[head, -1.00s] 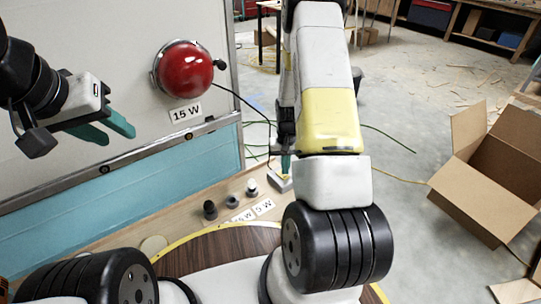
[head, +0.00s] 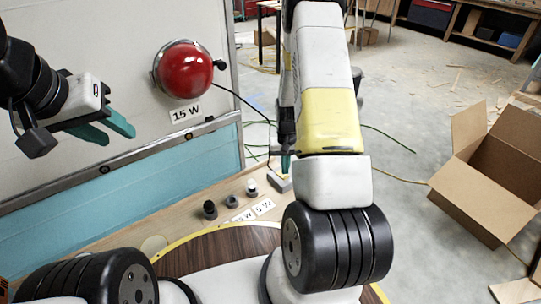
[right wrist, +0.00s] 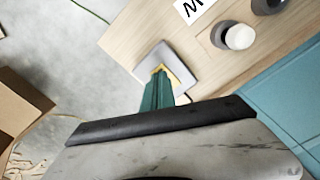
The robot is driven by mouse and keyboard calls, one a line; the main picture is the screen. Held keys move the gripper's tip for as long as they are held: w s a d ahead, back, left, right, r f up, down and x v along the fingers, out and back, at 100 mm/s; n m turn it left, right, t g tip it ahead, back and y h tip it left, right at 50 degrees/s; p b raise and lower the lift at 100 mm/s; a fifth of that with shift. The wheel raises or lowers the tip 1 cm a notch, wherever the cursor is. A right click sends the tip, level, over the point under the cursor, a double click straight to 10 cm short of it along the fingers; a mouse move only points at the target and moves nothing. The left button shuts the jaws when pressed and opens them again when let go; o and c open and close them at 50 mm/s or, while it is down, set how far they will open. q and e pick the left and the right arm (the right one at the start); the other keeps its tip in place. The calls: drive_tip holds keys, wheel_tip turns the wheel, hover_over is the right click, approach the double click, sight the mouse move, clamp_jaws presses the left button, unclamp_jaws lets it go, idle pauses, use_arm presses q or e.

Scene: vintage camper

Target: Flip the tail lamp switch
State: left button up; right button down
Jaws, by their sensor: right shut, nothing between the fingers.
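The red tail lamp (head: 184,70) is mounted on the camper's pale wall, with a cable running from it down to a small grey switch box (head: 280,185) on the wooden bench. In the right wrist view the switch box (right wrist: 183,66) has a yellow plate, partly hidden by my fingers. My right gripper (head: 286,163) is shut and empty, its tips over the yellow plate (right wrist: 157,78); I cannot tell whether they touch the switch. The lever is hidden. My left gripper (head: 112,130) is open and empty beside the wall, left of the lamp.
Dark sockets (head: 210,209) and a white-topped one (head: 251,187) stand on the bench left of the switch box, with wattage labels (head: 263,206) in front. A "15 W" label (head: 186,113) is under the lamp. An open cardboard box (head: 490,170) stands on the floor at right.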

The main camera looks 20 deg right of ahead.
drive_tip(key=shift+f, duration=0.9)
idle(0.3)
drive_tip(key=shift+r, duration=3.5)
